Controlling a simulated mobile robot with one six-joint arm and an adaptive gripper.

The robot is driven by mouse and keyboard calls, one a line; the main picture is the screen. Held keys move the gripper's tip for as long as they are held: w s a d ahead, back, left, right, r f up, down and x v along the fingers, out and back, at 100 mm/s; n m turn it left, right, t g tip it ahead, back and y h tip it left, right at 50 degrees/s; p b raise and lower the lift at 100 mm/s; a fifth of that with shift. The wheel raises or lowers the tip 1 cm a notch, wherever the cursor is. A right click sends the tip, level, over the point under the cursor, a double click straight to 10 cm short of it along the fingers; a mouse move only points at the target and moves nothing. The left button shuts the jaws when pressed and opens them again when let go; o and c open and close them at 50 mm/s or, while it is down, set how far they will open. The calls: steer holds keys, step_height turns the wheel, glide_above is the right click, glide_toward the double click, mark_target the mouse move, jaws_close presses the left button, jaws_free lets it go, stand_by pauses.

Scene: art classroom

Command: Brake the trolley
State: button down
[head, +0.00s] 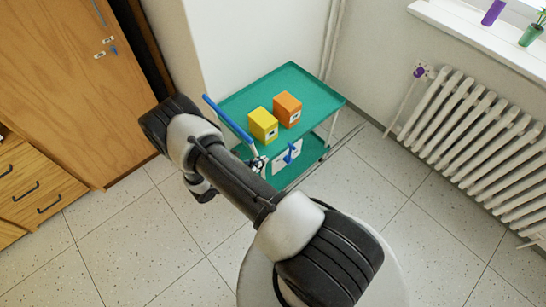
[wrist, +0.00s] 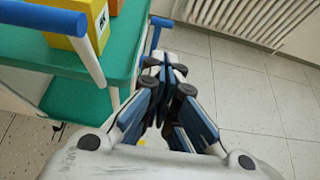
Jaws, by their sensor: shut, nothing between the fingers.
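The trolley (head: 235,102) is green with two shelves and stands against the wall in the head view. A blue push handle (head: 228,123) rises at its left end; it also shows in the wrist view (wrist: 88,58). A white plate with a blue lever (head: 291,153) is on the trolley's near side. In the wrist view the lever (wrist: 157,30) points up, just beyond my fingertips. My gripper (head: 259,163) is shut and empty beside the trolley, left of the lever in the head view. In the wrist view its fingertips (wrist: 161,66) seem close to the lever; I cannot tell whether they touch.
A yellow box (head: 263,124) and an orange box (head: 287,109) stand on the top shelf. A white radiator (head: 470,145) is on the right wall, below a windowsill with small items. Wooden cabinets (head: 75,85) stand at the left. The tiled floor (head: 430,240) in front is clear.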

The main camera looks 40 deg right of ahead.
steer(key=r+b+x, duration=0.1)
steer(key=b+x, duration=0.2)
steer(key=x, duration=1)
steer(key=shift+d, duration=0.3)
